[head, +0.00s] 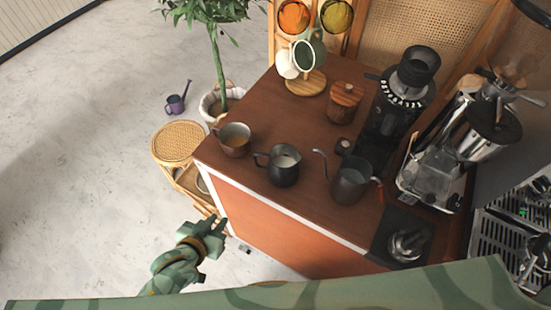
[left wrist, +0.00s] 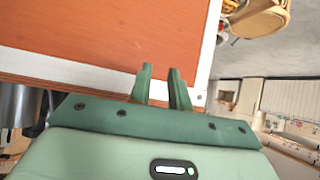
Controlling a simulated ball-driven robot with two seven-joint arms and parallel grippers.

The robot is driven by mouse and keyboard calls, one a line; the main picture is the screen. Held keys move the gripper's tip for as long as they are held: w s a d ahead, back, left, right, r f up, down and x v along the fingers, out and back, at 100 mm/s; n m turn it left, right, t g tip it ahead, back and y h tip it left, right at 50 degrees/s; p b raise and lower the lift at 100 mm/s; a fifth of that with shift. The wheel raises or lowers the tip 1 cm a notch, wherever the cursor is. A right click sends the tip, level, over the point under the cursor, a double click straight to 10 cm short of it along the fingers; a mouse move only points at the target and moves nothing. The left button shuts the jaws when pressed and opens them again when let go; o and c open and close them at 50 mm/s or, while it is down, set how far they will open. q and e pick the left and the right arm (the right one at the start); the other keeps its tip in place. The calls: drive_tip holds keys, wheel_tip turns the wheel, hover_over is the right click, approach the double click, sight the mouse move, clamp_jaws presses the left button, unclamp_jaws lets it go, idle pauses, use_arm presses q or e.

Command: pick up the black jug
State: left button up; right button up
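The black jug (head: 284,168) stands upright on the brown cart top (head: 245,110), near its front edge, with pale liquid inside and its handle towards the left. My left gripper (head: 217,226) is in front of the cart, below and left of the jug and apart from it. In the left wrist view its two fingers (left wrist: 161,72) stand apart with nothing between them, before the cart's orange panel (left wrist: 110,30) and white edge. The jug does not show in that view. My right gripper is not in view.
A steel jug (head: 235,139) stands left of the black jug, and a dark gooseneck kettle (head: 349,185) stands close on its right. Behind are a wooden canister (head: 344,103), a cup stand (head: 306,83) and a grinder (head: 398,95). A wicker stool (head: 179,142) stands left of the cart.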

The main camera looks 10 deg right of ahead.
use_arm(q)
drive_tip(key=t+h, duration=0.2)
approach(255, 161)
drive_tip(key=shift+h, duration=0.3)
drive_tip(key=x, duration=0.2)
drive_tip(key=b+x, duration=0.1)
drive_tip(key=x, duration=0.3)
drive_tip(key=shift+w+a+f+b, duration=0.1)
drive_tip(key=shift+w+f+b, duration=0.2)
drive_tip(key=shift+f, duration=0.1)
drive_tip(key=b+x, duration=0.1)
drive_tip(key=x, duration=0.5)
drive_tip(key=shift+b, duration=0.3)
drive_tip(key=shift+s+r, duration=0.1)
drive_tip(key=shift+c, duration=0.3)
clamp_jaws()
